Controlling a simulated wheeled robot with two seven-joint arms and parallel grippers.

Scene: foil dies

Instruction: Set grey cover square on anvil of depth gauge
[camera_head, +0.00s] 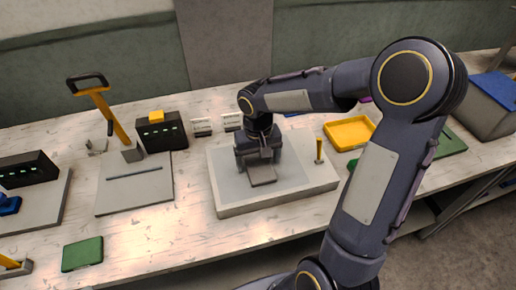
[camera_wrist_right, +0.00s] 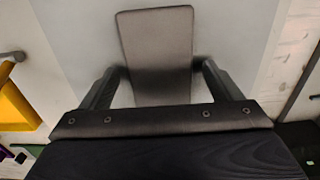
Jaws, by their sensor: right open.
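A flat dark grey plate, seemingly the grey cover (camera_head: 262,175), lies on a pale, white-rimmed tray (camera_head: 232,209). In the right wrist view the cover (camera_wrist_right: 155,45) is a long rectangle reaching from between my fingers to beyond them. My right gripper (camera_wrist_right: 161,68) is open, one finger on each side of the cover's near end. A small gap shows on the right side; contact on the left is unclear. In the head view my right gripper (camera_head: 259,158) is over the tray and hides part of the cover. I cannot tell which item is the depth gauge or its anvil.
A black box with green lights (camera_head: 172,138), a yellow-handled tool (camera_head: 112,118) and a grey plate with a thin bar (camera_head: 133,194) stand left of the tray. A yellow bin (camera_head: 349,133) and a small yellow peg (camera_head: 319,150) are right. A green block (camera_head: 82,254) lies front left.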

